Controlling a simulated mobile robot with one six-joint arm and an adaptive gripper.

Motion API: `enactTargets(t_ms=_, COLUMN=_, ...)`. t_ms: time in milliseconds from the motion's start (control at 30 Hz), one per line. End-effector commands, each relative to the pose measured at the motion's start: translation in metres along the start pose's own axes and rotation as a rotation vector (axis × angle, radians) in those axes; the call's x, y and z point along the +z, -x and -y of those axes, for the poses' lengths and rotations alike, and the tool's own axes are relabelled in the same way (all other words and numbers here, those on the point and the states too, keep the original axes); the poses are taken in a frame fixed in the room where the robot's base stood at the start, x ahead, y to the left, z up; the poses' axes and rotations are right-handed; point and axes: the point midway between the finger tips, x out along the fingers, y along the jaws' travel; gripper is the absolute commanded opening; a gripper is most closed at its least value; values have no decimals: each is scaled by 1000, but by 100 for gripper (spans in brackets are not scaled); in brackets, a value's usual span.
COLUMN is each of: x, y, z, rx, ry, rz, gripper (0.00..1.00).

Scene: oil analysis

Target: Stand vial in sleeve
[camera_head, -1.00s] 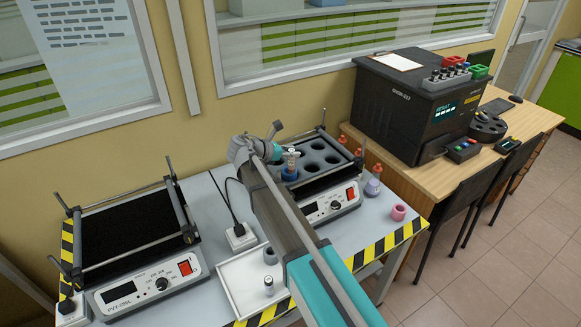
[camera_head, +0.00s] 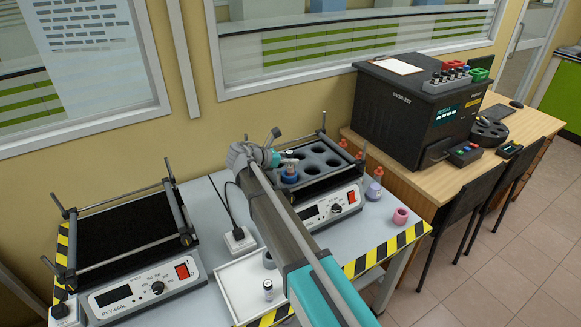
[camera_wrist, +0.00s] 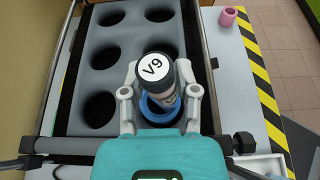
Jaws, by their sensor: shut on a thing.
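A vial (camera_wrist: 153,72) with a black cap and a white "V9" label is between the fingers of my gripper (camera_wrist: 160,94), which is shut on it. The vial leans a little in the wrist view. A blue sleeve (camera_wrist: 150,116) sits in a hole of the dark shaker rack, around or just below the vial's lower part. I cannot tell how deep the vial is in it. In the head view my gripper (camera_head: 289,160) is over the blue sleeve (camera_head: 289,178), at the rack's left side.
The rack (camera_head: 338,178) has several empty holes and raised rails. A white tray (camera_head: 240,285) in front holds another vial (camera_head: 268,291) and a grey ring (camera_head: 268,260). A pink ring (camera_head: 401,216) and a purple-grey bottle (camera_head: 373,190) stand at right. A second shaker (camera_head: 130,240) is at left.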

Motion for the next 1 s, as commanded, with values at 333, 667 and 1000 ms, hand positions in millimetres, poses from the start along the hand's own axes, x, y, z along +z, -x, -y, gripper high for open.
enactTargets(t_ms=333, x=-18, y=-7, z=0, rx=0, ry=-2, rz=-11, gripper=0)
enactTargets(t_ms=667, x=-17, y=-7, z=-1, rx=0, ry=-2, rz=-9, gripper=67)
enactTargets(t_ms=1000, x=-15, y=-7, z=0, rx=-2, ry=-1, rz=-6, gripper=69)
